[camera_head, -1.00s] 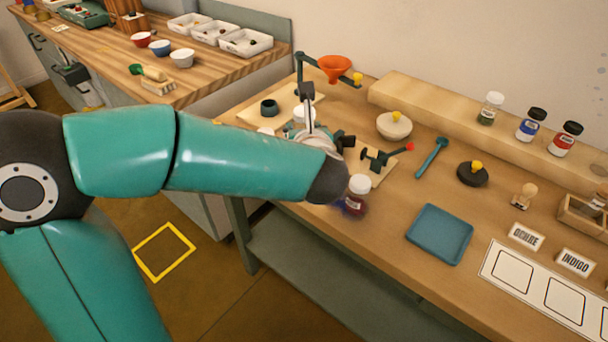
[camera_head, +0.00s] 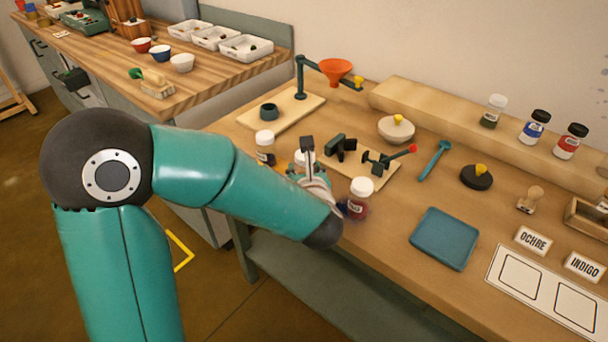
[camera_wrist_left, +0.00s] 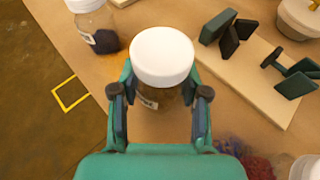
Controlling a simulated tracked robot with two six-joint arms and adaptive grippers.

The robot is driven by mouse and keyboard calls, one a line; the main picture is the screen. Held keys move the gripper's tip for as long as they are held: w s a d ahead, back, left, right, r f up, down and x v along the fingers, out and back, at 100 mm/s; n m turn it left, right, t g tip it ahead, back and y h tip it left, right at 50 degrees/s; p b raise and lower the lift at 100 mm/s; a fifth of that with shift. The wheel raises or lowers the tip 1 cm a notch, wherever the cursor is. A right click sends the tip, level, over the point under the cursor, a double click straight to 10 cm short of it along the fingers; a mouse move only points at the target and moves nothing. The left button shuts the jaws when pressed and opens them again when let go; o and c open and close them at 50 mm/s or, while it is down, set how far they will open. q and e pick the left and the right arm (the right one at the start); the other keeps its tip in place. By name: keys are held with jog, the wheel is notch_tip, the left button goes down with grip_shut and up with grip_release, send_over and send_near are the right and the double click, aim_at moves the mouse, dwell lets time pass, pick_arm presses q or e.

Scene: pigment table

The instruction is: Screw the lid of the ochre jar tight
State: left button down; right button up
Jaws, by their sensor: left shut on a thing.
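The ochre jar (camera_wrist_left: 172,97) has a white lid (camera_wrist_left: 163,56) and brownish contents behind glass. Its lid (camera_head: 304,158) shows beside my left gripper in the head view. My left gripper (camera_wrist_left: 160,98) is shut on the jar's body, one finger on each side below the lid. The lid sits on top of the jar; I cannot tell how tight it is. In the head view my left gripper (camera_head: 308,172) is partly hidden behind my own forearm. My right gripper is in neither view.
A dark-filled jar (camera_head: 265,157) stands to the left and a red-filled jar (camera_head: 358,207) to the right. A board with a green clamp (camera_head: 375,162) lies just behind. A blue tray (camera_head: 443,238) is farther right. Spilled powder (camera_wrist_left: 240,150) shows in the wrist view.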

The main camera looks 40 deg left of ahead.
pick_arm(q)
jog(key=shift+f, duration=0.4)
jog(key=shift+f, duration=0.1)
jog(key=c, duration=0.6)
grip_release()
jog(key=shift+s+d+r, duration=0.2)
jog(key=v, duration=1.1)
jog(key=shift+s+r, duration=0.15)
jog(key=shift+s, duration=0.1)
